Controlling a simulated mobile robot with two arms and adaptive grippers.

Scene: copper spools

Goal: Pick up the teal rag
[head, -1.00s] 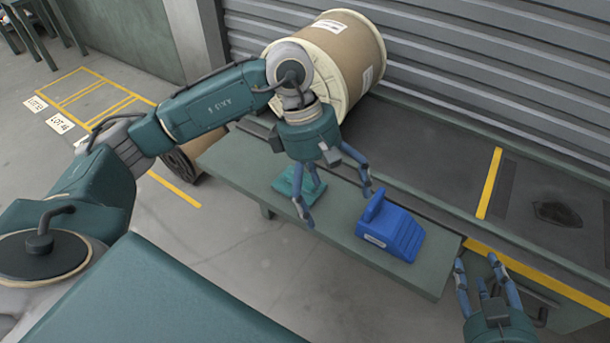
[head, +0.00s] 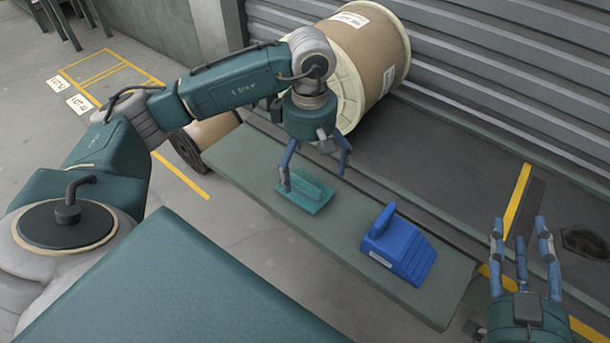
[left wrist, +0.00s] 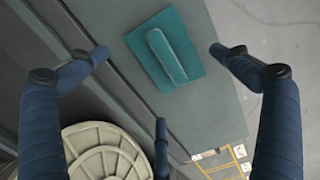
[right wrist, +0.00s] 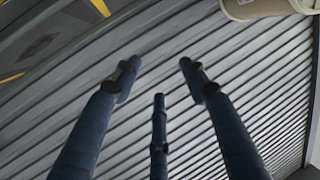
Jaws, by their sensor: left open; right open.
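The teal rag (head: 306,193) lies on the green bench shelf (head: 240,165) as a flat rectangle with a raised ridge along its middle. It also shows in the left wrist view (left wrist: 166,52), between the spread fingers. My left gripper (head: 316,180) is open and empty above the rag, apart from it; one finger overlaps its left end in the head view. My right gripper (head: 522,225) is open and empty at the right, fingers pointing up in the head view. In the right wrist view its fingers (right wrist: 155,75) face the ribbed shutter.
A blue block-like object with a handle (head: 398,248) sits on the shelf to the right of the rag. A large wound spool (head: 370,50) stands behind my left gripper. A smaller spool (head: 205,138) is on the floor at left. A ribbed shutter (head: 500,60) closes the back.

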